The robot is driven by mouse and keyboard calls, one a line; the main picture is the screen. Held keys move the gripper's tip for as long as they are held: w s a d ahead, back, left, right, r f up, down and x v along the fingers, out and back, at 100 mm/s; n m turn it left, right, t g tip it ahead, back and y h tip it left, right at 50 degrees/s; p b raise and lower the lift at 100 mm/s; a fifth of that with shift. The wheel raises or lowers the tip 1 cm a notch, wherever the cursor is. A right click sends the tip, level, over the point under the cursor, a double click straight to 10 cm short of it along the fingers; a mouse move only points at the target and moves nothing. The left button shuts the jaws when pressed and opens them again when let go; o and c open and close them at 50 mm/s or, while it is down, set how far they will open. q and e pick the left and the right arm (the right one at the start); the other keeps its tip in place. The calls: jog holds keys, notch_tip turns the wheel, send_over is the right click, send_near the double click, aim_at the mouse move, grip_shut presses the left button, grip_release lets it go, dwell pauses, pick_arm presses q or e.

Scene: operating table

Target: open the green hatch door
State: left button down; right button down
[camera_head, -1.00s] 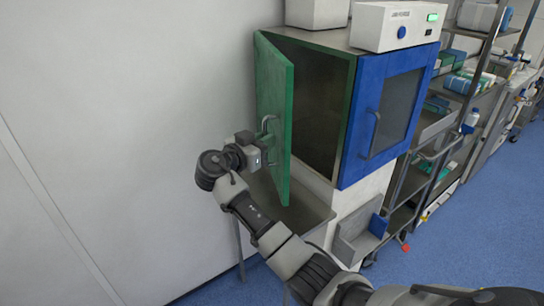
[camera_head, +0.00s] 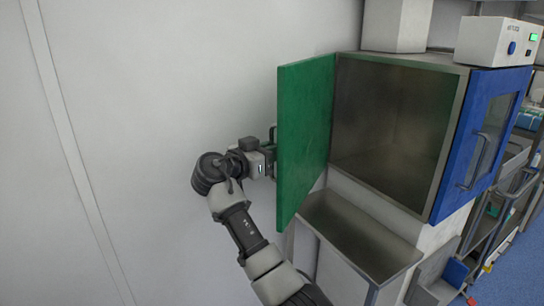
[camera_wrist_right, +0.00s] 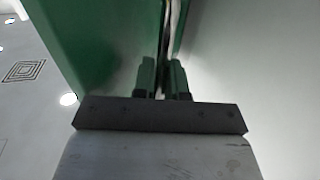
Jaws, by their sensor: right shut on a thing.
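The green hatch door (camera_head: 306,135) stands swung wide open on the left side of the metal cabinet, whose empty interior (camera_head: 390,120) shows. Its handle (camera_head: 272,132) is on the door's left-hand face and partly hidden by the door edge and gripper. My right gripper (camera_head: 272,163) is at this handle, between the wall and the door. In the right wrist view its fingers (camera_wrist_right: 162,78) are close together on the handle, with the green door beside them. My left gripper is not in view.
A white wall (camera_head: 150,80) rises close behind and left of my right arm. A metal shelf (camera_head: 360,235) sits below the opening. A blue door (camera_head: 482,140) with a window is shut on the cabinet's right side. A white control box (camera_head: 498,40) stands on top.

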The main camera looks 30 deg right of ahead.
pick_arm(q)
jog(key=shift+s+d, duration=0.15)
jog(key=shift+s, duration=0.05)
pick_arm(e)
jog(key=shift+r, duration=0.1)
jog(key=c, duration=1.5)
grip_release()
jog(key=shift+d, duration=0.2)
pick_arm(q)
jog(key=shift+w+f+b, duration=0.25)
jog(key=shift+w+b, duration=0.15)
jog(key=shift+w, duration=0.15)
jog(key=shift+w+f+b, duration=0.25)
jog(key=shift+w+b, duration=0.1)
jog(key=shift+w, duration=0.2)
pick_arm(e)
jog(key=v, duration=1)
jog(key=shift+s+a, duration=0.1)
jog(key=shift+a, duration=0.2)
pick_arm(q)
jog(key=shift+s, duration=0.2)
